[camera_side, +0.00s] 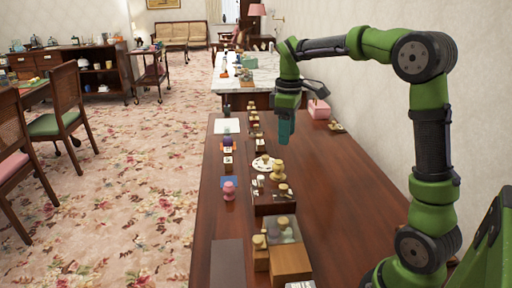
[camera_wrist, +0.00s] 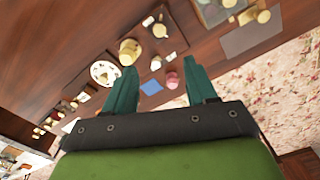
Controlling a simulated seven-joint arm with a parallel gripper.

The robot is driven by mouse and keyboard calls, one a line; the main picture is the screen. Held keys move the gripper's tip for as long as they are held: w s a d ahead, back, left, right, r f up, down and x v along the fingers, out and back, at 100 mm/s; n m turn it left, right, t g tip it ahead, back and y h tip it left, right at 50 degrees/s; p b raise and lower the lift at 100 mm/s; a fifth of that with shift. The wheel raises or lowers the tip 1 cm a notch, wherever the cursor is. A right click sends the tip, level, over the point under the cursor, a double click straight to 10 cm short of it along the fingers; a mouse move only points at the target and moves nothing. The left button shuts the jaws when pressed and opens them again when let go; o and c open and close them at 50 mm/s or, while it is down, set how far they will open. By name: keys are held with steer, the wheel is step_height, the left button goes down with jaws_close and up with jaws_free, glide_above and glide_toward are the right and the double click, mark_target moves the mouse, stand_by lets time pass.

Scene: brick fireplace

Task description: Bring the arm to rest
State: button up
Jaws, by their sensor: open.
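My gripper (camera_side: 285,128) hangs above the long dark wooden table (camera_side: 335,195), held by my green and black arm from the right. In the wrist view, my gripper (camera_wrist: 164,90) shows two teal fingers spread apart, with nothing between them but the table far below. The fingers touch nothing that I can see. My arm is bent at the elbow and reaches toward the back of the table.
A white plate (camera_side: 261,168), a pink object (camera_side: 229,190) and small wooden blocks stand below and in front of my gripper. A pink box (camera_side: 318,109) sits near the wall. The table's right side is mostly bare. A marble-topped table (camera_side: 262,75) stands behind.

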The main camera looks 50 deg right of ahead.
steer(key=s+a+m+t+y, duration=0.2)
steer(key=s+a+m+t, duration=0.5)
steer(key=s+a, duration=0.8)
steer(key=shift+a+r+m, duration=0.2)
steer(key=shift+a+m, duration=0.3)
steer(key=shift+a, duration=0.05)
steer(key=shift+c, duration=0.4)
